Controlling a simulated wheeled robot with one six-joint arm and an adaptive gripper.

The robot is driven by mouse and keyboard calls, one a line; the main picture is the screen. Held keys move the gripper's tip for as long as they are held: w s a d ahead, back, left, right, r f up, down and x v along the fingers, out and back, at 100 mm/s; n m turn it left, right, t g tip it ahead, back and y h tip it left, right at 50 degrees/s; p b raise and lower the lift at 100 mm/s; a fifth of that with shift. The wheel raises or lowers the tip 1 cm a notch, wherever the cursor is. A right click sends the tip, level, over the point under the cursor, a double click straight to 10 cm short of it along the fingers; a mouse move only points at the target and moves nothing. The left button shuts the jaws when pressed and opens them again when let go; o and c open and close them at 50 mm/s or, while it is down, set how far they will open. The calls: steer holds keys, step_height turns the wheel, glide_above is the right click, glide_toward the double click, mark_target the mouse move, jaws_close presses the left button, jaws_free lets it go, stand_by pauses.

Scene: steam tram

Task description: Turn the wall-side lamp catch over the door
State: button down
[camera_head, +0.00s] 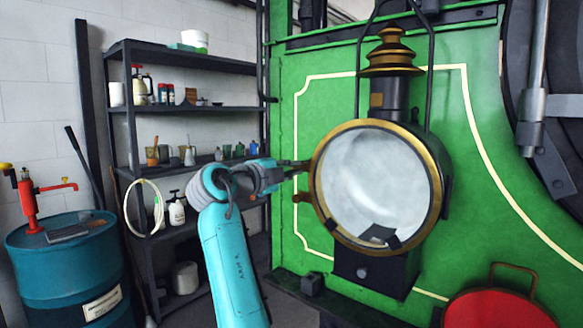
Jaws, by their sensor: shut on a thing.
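The lamp (372,190) has a round, pale glass door (365,185) with a brass rim, and it stands against a green panel. The door sits flat on the lamp's front. My gripper (298,168) reaches in from the left, with its dark fingers at the left edge of the rim. It is shut on a small part there, which I take to be the wall-side catch. The fingers hide most of it, so its angle cannot be told. A small brass-coloured lug (301,197) sticks out just below the fingers. A dark patch (378,235) shows low on the glass.
A dark shelf rack (185,105) with bottles and cans stands behind my arm on the left. A blue drum (65,270) with a red pump (30,200) is at far left. A red round thing (500,308) with a handle is at lower right.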

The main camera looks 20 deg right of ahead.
steer(key=shift+a+r+m, duration=0.1)
steer(key=shift+r+m, duration=0.05)
steer(key=shift+m, duration=0.65)
steer(key=c, duration=1.3)
jaws_free()
steer(key=v, duration=1.2)
